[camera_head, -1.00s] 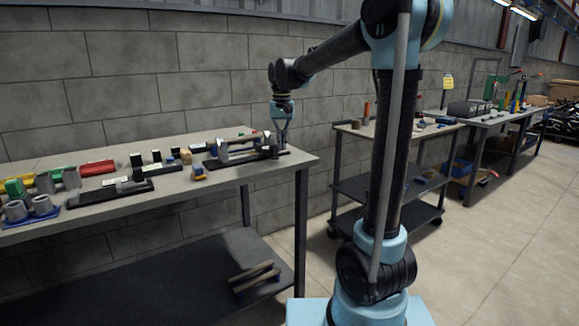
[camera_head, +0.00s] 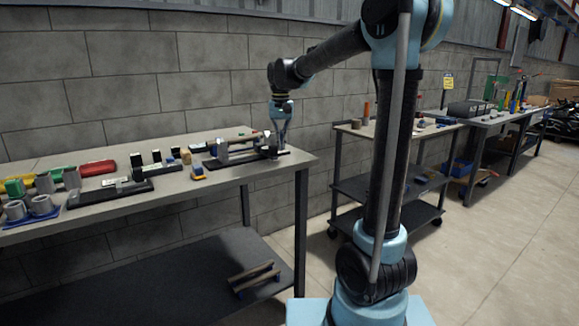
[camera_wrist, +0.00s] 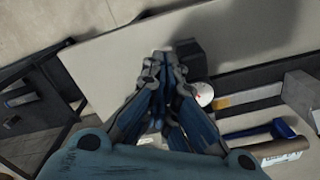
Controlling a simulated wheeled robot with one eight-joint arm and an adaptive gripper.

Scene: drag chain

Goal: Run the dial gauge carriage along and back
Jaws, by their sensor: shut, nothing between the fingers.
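The gauge fixture is a long black base (camera_head: 222,162) near the right end of the bench, with grey upright blocks and a bar. My gripper (camera_head: 279,148) is over its right end, fingers pointing down. In the wrist view my gripper (camera_wrist: 160,60) is shut and empty. A small round white dial (camera_wrist: 203,92) is just right of the fingers, beside a dark block (camera_wrist: 190,58). A grey block (camera_wrist: 300,94) stands farther right on the base. The fingers hide part of the fixture, and I cannot tell whether they touch the carriage.
The bench (camera_head: 120,215) carries several blocks, a red piece (camera_head: 98,167) and grey cylinders (camera_head: 41,205) to the left. In the wrist view a blue-handled tool (camera_wrist: 283,128) and a brown cylinder (camera_wrist: 280,152) lie beside the fixture. A cart (camera_head: 345,185) stands to the right.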

